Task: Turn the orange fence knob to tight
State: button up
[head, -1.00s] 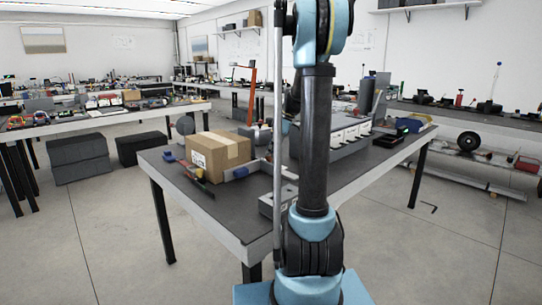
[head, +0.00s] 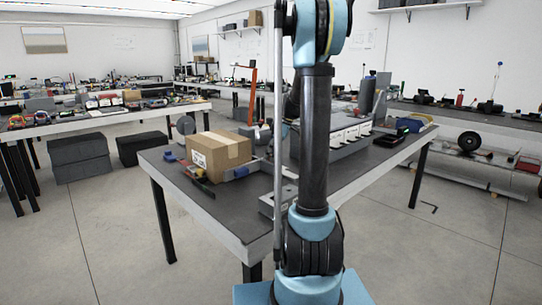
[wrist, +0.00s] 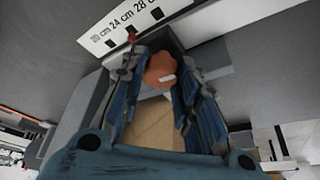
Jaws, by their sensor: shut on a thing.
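The orange knob (wrist: 160,66) shows in the wrist view, with a pale mark on its lower right. It sits at a grey block beside a white scale strip (wrist: 128,24) marked 20, 24 and 28 cm. My gripper (wrist: 162,60) has one blue-and-grey finger on each side of the knob and is shut on it. The fingers hide the knob's sides. In the head view, my arm covers part of the bench, and I cannot make out the knob there.
A cardboard box (head: 218,155) stands on the dark workbench (head: 240,205), left of my arm. A grey machine with white labels (head: 350,133) stands to the right. A blue tray (head: 410,124) lies near the right end. Floor around the bench is mostly clear.

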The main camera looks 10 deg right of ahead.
jog(key=shift+m+t+h, duration=0.25)
jog(key=shift+m+t, duration=0.25)
jog(key=shift+m, duration=0.9)
jog(key=shift+m+t+h, duration=0.25)
jog(key=shift+m+t, duration=0.25)
jog(key=shift+m, duration=0.9)
jog(key=o, duration=0.8)
jog(key=shift+c, duration=0.2)
